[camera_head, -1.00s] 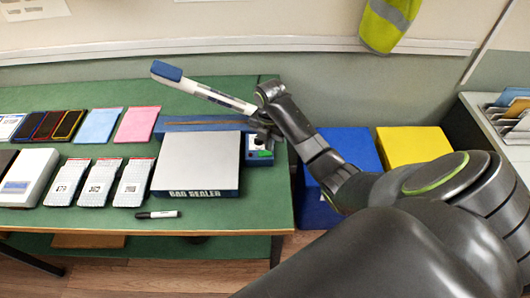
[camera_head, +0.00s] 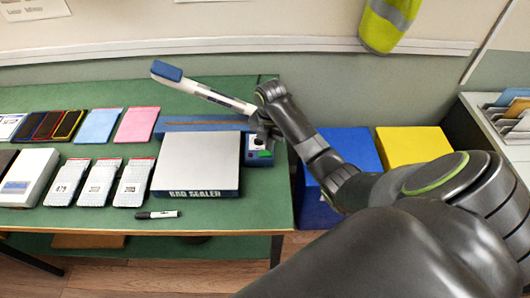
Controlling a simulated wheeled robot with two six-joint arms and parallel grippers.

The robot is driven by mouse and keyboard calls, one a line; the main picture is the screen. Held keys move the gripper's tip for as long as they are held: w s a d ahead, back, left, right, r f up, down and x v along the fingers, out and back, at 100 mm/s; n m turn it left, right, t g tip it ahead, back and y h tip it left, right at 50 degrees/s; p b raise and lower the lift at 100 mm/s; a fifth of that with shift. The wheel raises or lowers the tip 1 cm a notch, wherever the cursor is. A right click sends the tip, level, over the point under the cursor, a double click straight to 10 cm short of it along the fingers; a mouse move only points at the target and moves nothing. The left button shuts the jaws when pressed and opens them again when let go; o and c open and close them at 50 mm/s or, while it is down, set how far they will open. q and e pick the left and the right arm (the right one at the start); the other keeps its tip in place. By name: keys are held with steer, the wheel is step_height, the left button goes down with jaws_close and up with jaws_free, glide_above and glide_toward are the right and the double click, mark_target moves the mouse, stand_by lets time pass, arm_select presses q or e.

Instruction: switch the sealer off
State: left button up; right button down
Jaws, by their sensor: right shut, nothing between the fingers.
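The bag sealer (camera_head: 197,165) sits at the right end of the green table, with a light grey top plate and "BAG SEALER" on its front. Its blue control box (camera_head: 262,158) is on its right side, with a dark knob or switch and a green light or button. Its arm (camera_head: 205,92), white with a blue end, is raised at a slant behind it. My right gripper (camera_head: 259,134) is shut and empty, pointing down at the top of the control box. It partly hides the controls, and I cannot tell whether it touches them. My left gripper is not in view.
Three pouches with labels (camera_head: 100,182), a white device (camera_head: 28,176) and a black marker (camera_head: 158,214) lie left and in front of the sealer. Pink (camera_head: 137,124) and blue sheets and several phones lie behind. Blue (camera_head: 345,160) and yellow (camera_head: 413,146) bins stand right of the table.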

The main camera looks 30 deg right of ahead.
steer(key=shift+f+b, duration=0.5)
steer(key=shift+f, duration=0.55)
stand_by(0.8)
steer(key=shift+s, duration=0.1)
step_height(320, 180, up, 2)
steer(key=shift+p, duration=1.2)
step_height(320, 180, up, 5)
steer(key=p, duration=0.5)
steer(key=shift+p, duration=0.4)
